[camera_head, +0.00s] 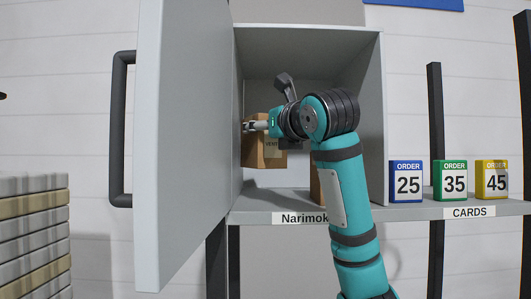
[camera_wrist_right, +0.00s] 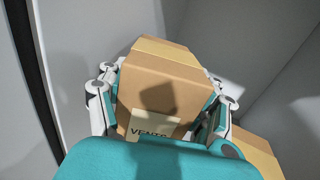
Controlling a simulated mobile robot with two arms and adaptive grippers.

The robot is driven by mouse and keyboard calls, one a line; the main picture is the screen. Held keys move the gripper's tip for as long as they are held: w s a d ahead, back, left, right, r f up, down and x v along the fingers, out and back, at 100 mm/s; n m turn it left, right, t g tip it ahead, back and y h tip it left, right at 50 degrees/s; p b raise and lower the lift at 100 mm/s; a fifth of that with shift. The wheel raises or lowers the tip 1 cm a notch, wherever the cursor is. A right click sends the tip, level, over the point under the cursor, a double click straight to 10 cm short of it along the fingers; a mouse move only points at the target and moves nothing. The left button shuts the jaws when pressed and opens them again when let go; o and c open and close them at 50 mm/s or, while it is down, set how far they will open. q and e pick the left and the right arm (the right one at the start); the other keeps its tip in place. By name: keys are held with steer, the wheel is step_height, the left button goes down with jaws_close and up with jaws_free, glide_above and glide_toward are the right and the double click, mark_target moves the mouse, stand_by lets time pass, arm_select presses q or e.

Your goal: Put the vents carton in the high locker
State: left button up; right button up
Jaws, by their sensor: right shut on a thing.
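The vents carton (camera_head: 270,162) is a brown box with a pale label, inside the open high locker (camera_head: 308,38). Its underside shows above the locker floor, so it is held up. My right gripper (camera_head: 258,126) reaches into the locker and is shut on the carton. In the right wrist view, the fingers sit on both sides of the carton (camera_wrist_right: 160,92), with the label partly hidden by my gripper body. The locker door (camera_head: 185,140), with a dark handle, stands open at the left. My left gripper is not in view.
Another brown box (camera_head: 315,188) stands in the locker, mostly hidden behind my right arm; a brown box also shows at lower right in the wrist view (camera_wrist_right: 258,150). Order cards 25 (camera_head: 406,181), 35 and 45 stand on the shelf at right. Stacked bins (camera_head: 35,235) stand at left.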

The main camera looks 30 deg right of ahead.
mark_target(265, 164)
steer(key=shift+w+f, duration=0.15)
steer(key=shift+f, duration=0.5)
steer(key=shift+w+f, duration=0.15)
steer(key=shift+f, duration=0.45)
steer(key=shift+d+f, duration=0.1)
steer(key=shift+f, duration=0.55)
step_height(265, 164, down, 2)
steer(key=shift+s+f, duration=0.1)
steer(key=shift+s, duration=0.05)
steer(key=shift+f+p, duration=0.2)
steer(key=shift+p, duration=0.3)
steer(key=shift+w+f, duration=0.3)
steer(key=shift+f, duration=0.05)
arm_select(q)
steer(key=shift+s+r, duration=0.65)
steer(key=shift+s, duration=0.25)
arm_select(e)
steer(key=shift+s+f, duration=0.1)
steer(key=shift+s, duration=0.05)
steer(key=o, duration=1.2)
steer(key=shift+c, duration=0.2)
